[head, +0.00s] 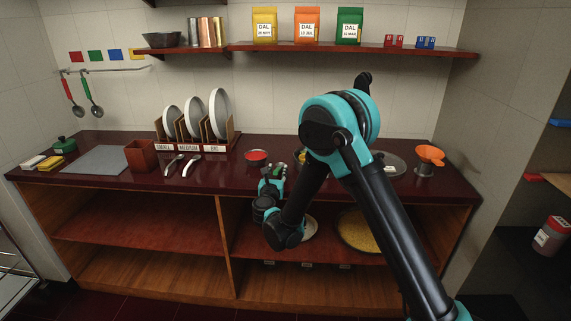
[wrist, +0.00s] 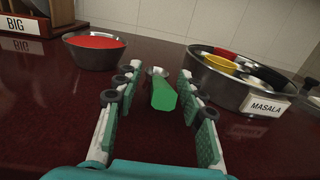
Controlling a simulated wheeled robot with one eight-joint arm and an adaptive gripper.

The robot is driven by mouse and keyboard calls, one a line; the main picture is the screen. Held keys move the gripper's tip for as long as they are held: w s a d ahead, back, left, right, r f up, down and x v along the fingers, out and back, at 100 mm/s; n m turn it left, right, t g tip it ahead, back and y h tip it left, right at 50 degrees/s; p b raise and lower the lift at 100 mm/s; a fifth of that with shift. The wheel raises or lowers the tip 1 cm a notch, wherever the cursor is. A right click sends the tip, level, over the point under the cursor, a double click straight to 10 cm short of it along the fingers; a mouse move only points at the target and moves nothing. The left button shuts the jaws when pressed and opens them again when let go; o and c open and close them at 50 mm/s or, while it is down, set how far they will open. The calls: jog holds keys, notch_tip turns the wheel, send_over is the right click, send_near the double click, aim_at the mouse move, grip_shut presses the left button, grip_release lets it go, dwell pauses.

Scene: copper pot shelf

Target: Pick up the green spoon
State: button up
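The green spoon shows in the wrist view as a green handle (wrist: 163,95) pointing toward me, with a small metal end (wrist: 156,72) at the far side. It appears to lie on the dark red counter (wrist: 60,110). My gripper (wrist: 155,85) is open, with one finger on each side of the handle and visible gaps between. In the head view my gripper (head: 273,182) is low over the front of the counter, and I cannot clearly make out the spoon there. A separate green-handled ladle (head: 86,89) hangs on the left wall.
A bowl of red powder (wrist: 95,50) stands ahead to the left, and it shows in the head view (head: 256,157). A round tin labelled MASALA (wrist: 225,88) stands close on the right. A plate rack (head: 200,146) and two metal spoons (head: 182,165) are further left.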

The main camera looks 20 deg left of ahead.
aim_at(277, 169)
jog(key=shift+w, duration=0.2)
grip_shut()
jog(key=shift+r, duration=0.1)
notch_tip(277, 169, up, 20)
dwell(0.8)
